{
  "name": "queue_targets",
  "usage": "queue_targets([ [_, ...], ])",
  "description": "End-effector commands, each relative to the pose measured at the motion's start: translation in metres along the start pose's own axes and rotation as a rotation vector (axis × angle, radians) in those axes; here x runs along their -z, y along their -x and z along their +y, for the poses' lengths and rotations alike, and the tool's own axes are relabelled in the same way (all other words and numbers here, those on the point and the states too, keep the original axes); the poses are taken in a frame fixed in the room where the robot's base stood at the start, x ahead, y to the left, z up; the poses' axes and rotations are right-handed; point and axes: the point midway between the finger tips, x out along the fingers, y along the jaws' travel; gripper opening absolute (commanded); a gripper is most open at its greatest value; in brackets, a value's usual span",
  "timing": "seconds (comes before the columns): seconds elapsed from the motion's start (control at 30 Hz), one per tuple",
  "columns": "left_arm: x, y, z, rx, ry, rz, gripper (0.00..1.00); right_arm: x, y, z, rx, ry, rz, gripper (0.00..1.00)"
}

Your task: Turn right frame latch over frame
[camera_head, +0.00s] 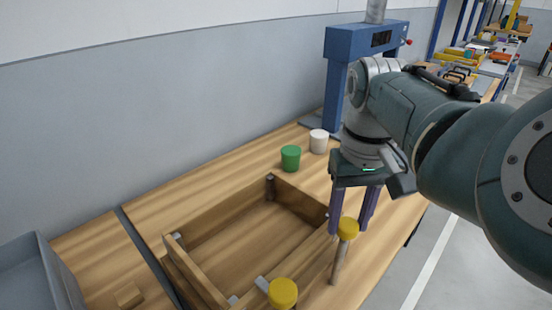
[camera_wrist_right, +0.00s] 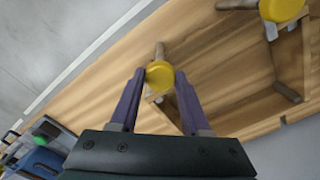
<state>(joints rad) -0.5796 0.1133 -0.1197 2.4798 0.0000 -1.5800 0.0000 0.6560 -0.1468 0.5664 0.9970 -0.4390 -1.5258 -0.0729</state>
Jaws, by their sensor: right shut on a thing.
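The wooden frame (camera_head: 219,270) lies on the bench and encloses a bare wooden area. The right frame latch has a yellow round knob (camera_head: 348,227) and a brownish bar (camera_head: 338,265) that shows below the knob, on the bench side outside the frame. My right gripper (camera_head: 349,222) is shut on this knob from above. In the right wrist view its two purple fingers (camera_wrist_right: 160,80) flank the yellow knob (camera_wrist_right: 159,74). The other latch's yellow knob (camera_head: 283,293) stands at the near corner of the frame. My left gripper is out of view.
A green cup (camera_head: 290,158) and a white cup (camera_head: 319,141) stand behind the frame. A blue press (camera_head: 337,90) stands at the back. A grey tray (camera_head: 50,280) is at the left, and a small wooden block (camera_head: 129,296) lies beside it.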

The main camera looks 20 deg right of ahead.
Motion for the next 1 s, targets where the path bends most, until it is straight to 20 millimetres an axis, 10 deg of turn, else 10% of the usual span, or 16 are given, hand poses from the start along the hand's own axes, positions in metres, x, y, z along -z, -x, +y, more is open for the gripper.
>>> queue_targets([
  [1.0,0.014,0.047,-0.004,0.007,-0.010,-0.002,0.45,0.001,0.001,0.001,-0.002,0.921,-0.001,0.00],
])
